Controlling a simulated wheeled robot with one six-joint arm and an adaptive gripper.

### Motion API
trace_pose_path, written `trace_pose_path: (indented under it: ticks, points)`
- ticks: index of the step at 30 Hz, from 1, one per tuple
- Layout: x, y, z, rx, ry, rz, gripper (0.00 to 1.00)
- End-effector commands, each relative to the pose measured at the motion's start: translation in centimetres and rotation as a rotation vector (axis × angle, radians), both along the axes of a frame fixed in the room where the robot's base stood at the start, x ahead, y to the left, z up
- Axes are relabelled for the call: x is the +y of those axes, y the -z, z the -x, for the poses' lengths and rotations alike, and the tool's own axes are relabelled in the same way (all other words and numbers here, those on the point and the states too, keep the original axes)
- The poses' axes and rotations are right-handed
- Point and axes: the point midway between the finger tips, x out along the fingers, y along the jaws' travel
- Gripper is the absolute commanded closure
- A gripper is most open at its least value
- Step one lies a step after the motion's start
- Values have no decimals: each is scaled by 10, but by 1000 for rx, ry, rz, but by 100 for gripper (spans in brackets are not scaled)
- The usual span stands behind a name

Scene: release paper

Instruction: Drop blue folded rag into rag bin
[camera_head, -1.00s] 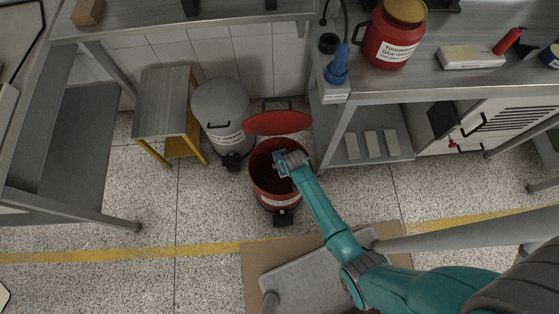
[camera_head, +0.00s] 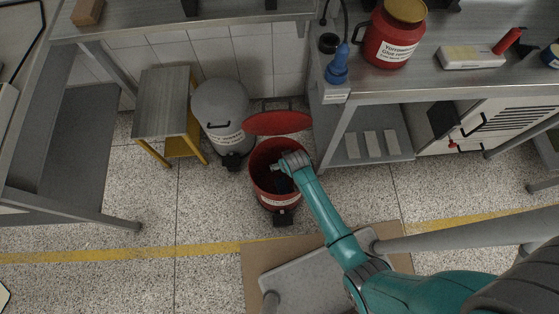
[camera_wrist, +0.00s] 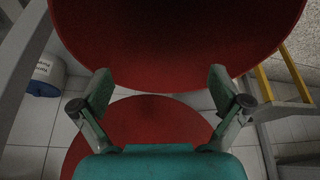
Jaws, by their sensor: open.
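The blue folded rag (camera_head: 284,185) shows as a dark blue patch inside the red rag bin (camera_head: 276,202), below my gripper and apart from it. The bin stands on the floor with its red lid (camera_head: 277,123) raised at the back. My gripper (camera_head: 277,167) is over the bin's mouth. In the wrist view, its two fingers (camera_wrist: 160,88) stand wide apart with nothing between them. Red round surfaces of the bin and lid fill much of that view. The rag cannot be made out there.
A grey lidded bin (camera_head: 219,105) stands close to the left of the rag bin, beside a yellow-legged stool (camera_head: 163,100). A steel workbench (camera_head: 450,82) is at the right. Speckled floor (camera_head: 205,210) is clear in front of the bins.

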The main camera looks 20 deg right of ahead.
Motion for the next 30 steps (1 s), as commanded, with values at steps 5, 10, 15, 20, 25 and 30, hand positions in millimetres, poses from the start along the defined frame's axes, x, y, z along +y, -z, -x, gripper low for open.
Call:
trace_pose_path:
  ticks: [5, 10, 15, 20, 25, 30]
  points:
    - [1, -31, 13, -3, 0, 0, 1]
    - [1, -58, 24, -1, 0, 0, 1]
    - [2, -78, 32, -2, 0, 0, 1]
    - [2, -87, 36, -1, 0, 0, 1]
    - [2, -88, 36, -1, 0, 0, 1]
    - [2, -88, 36, -1, 0, 0, 1]
